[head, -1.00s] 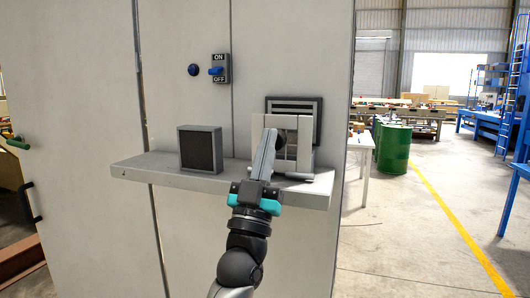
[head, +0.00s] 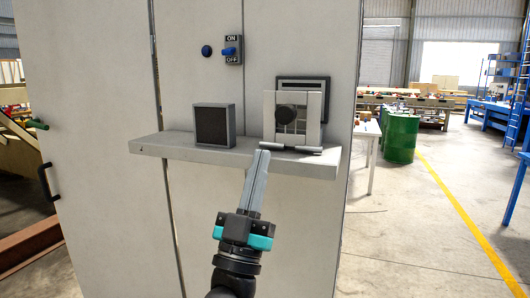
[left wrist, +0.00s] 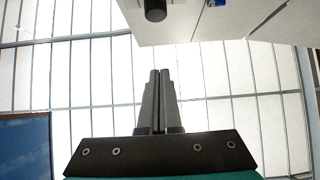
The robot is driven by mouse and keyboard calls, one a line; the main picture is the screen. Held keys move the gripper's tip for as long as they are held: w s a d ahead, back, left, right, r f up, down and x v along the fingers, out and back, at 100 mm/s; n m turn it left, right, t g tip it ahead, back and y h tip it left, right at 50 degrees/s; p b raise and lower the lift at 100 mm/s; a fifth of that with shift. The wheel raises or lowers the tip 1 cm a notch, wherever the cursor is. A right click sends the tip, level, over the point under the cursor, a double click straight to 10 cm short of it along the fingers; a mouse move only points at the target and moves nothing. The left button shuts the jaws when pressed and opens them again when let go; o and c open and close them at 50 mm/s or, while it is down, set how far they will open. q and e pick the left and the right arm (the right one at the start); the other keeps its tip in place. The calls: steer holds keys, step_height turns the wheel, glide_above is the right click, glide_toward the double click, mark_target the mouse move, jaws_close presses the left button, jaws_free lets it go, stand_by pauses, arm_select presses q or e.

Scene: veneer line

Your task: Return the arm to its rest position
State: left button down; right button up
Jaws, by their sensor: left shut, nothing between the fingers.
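My left gripper (head: 262,154) is in the head view, in front of the grey shelf (head: 180,149) and pointing up toward it. Its fingers are together and hold nothing. In the left wrist view the closed fingers (left wrist: 160,75) point up toward a bright panelled ceiling. My right gripper is not in view.
A dark filter block (head: 215,125) stands on the shelf's left part. Above is a blue ON/OFF switch (head: 231,50) on the grey cabinet (head: 90,90). A green drum (head: 401,138) and a white table (head: 367,133) stand to the right. The floor right of the cabinet has free room.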

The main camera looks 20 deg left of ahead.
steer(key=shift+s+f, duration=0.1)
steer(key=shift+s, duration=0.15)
